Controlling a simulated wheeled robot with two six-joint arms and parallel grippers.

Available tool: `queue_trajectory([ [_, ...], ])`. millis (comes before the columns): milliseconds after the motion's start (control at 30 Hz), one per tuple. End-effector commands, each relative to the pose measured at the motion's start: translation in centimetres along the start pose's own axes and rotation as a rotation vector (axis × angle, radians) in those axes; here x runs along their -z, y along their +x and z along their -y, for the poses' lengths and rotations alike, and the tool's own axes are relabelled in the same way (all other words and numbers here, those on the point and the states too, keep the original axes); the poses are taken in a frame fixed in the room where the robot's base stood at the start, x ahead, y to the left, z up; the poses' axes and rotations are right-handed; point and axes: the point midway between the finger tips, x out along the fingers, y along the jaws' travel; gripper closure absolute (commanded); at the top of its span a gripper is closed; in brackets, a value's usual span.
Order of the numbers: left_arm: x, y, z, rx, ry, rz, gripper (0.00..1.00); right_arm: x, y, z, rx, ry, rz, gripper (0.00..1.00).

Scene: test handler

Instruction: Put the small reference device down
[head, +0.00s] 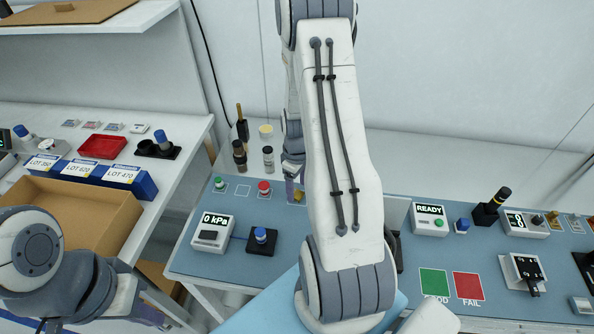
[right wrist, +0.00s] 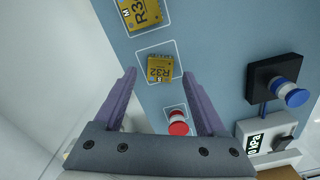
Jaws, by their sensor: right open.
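A small gold device marked R32 (right wrist: 160,69) lies flat inside a white outlined square on the blue mat in the right wrist view. My right gripper (right wrist: 160,76) is open, its two purple fingers apart, with the R32 device between the tips and a gap on each side. In the head view a bit of gold (head: 298,197) shows beside my right gripper (head: 292,181), partly hidden by my arm. A second gold device (right wrist: 141,12) sits in another outlined square, cut by the picture's top edge. My left gripper (head: 138,312) is at the lower left, its tips unclear.
A red-capped part (right wrist: 178,127) stands close to the R32 device. A gauge reading 0 kPa (head: 213,233) and a blue-knobbed block (head: 261,239) stand nearby on the mat. Bottles (head: 240,157) stand behind. A cardboard box (head: 75,212) is at left. My right arm hides the bench's middle.

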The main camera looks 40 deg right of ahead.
Motion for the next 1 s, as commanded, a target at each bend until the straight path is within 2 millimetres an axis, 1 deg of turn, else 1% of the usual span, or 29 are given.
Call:
queue_trajectory([
  [33,0.0,0.2,0.0,0.0,0.0,0.0,1.0,0.1,-1.0,-0.1,-0.005,0.0,-0.005,0.26],
  [200,0.0,0.5,0.0,0.0,0.0,0.0,1.0,0.1,-4.8,-0.1,-0.007,0.0,-0.006,0.26],
  [300,-0.1,0.6,0.1,0.0,0.0,0.0,1.0,0.1,-6.9,-0.1,-0.006,0.0,-0.005,0.26],
  [400,-0.1,0.7,0.1,0.0,0.0,0.0,1.0,0.1,-8.5,-0.1,-0.004,0.0,-0.003,0.26],
  [500,-0.1,0.7,0.1,0.0,0.0,0.0,1.0,0.1,-9.5,-0.1,-0.003,0.0,-0.003,0.26],
  [600,-0.1,0.7,0.1,0.0,0.0,0.0,1.0,0.0,-10.1,0.0,-0.002,0.0,-0.001,0.26],
  [767,-0.1,0.7,0.1,0.0,0.0,0.0,1.0,0.0,-10.3,0.1,-0.001,-0.001,-0.001,0.26],
  [867,-0.1,0.7,0.1,0.0,0.0,0.0,1.0,0.8,-10.8,1.3,-0.002,-0.015,-0.004,0.26],
  [967,-0.1,0.7,0.1,0.0,0.0,0.0,1.0,2.7,-12.2,5.0,-0.003,-0.049,-0.013,0.26],
  [1000,-0.1,0.7,0.1,0.0,0.0,0.0,1.0,3.5,-13.0,7.2,-0.002,-0.069,-0.018,0.26],
])
